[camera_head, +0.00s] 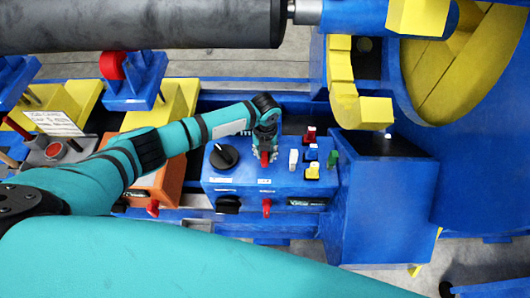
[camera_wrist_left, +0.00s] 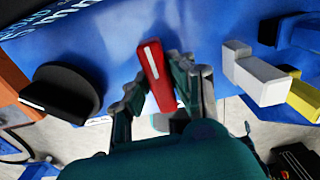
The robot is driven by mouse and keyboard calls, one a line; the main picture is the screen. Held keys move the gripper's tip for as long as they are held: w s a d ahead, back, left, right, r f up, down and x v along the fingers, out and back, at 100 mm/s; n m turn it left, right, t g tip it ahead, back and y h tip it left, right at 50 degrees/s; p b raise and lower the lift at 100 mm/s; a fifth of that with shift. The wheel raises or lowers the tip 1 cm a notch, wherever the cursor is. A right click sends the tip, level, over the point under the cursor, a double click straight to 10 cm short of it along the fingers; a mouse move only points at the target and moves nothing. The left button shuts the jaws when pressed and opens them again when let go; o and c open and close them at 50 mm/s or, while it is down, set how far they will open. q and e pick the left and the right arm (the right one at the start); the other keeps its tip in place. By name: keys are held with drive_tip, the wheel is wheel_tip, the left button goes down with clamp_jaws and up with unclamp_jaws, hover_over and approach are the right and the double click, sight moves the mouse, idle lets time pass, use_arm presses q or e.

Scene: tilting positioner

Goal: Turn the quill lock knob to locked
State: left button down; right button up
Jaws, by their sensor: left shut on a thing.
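A red bar-shaped knob (camera_head: 265,159) with a white pointer line stands on the blue control panel (camera_head: 228,183). It also shows in the left wrist view (camera_wrist_left: 155,72), where its white line runs nearly up the picture, leaning a little left. My left gripper (camera_head: 265,148) reaches it from above and is shut on it, with one finger (camera_wrist_left: 160,93) on each side. The label below the knob is too small to read, so I cannot tell from it whether this is the quill lock knob. My right gripper is not in view.
A round black knob (camera_head: 223,156) sits left of the red one. White (camera_head: 293,159), red (camera_head: 309,135), blue (camera_head: 312,152), yellow (camera_head: 313,171) and green (camera_head: 332,158) levers stand close on the right. A red handle (camera_head: 266,207) is on the panel's front.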

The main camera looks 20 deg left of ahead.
use_arm(q)
drive_tip(key=shift+w, duration=0.1)
idle(0.3)
drive_tip(key=c, duration=1.2)
unclamp_jaws()
drive_tip(key=shift+o, duration=0.2)
wheel_tip(320, 180, up, 12)
